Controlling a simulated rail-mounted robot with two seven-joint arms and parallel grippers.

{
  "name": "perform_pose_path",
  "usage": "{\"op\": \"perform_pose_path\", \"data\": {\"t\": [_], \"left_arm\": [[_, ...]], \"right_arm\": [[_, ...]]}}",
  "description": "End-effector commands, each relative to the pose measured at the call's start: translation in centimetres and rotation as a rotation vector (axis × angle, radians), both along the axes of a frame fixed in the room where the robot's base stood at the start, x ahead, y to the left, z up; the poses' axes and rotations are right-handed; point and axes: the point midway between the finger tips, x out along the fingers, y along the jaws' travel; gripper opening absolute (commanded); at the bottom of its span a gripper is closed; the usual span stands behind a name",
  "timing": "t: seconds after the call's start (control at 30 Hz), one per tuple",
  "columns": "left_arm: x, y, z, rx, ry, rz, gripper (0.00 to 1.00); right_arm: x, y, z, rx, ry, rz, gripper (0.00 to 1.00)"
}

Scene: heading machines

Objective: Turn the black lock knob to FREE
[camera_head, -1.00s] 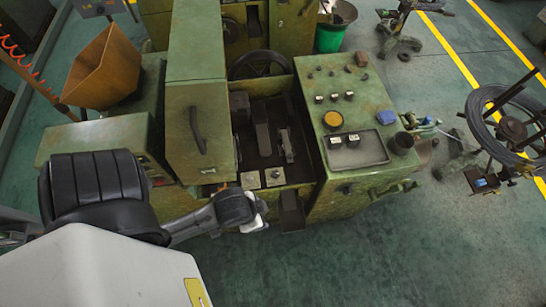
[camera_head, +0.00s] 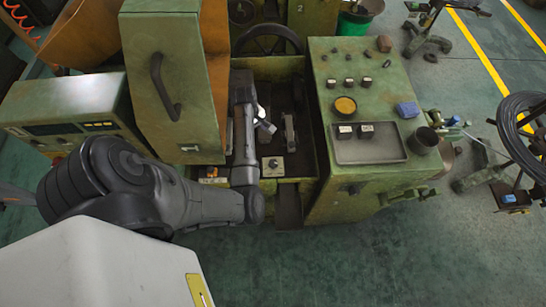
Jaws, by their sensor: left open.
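A small dark knob sits on a pale square plate (camera_head: 272,166) at the front of the green machine's open bay; its marking is too small to read. Another dark knob (camera_head: 354,188) is on the front face of the right cabinet. I cannot tell which is the lock knob. My left gripper (camera_head: 266,126) is inside the bay, beyond the plate and apart from it. It is open, mostly hidden behind my own arm, with only a small white part showing. My left forearm covers the area just left of the plate. My right gripper is out of view.
A tall green door with a dark handle (camera_head: 165,88) stands close left of my arm. Dark machine parts (camera_head: 289,130) stand right of the gripper.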

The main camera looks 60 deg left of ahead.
Motion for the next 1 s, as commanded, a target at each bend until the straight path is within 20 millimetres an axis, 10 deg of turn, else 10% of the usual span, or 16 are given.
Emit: {"op": "perform_pose_path", "data": {"t": [1.0], "left_arm": [[3.3, -6.8, -14.6, -0.240, -0.008, 0.185, 0.64]], "right_arm": [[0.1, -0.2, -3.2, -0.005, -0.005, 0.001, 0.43]]}}
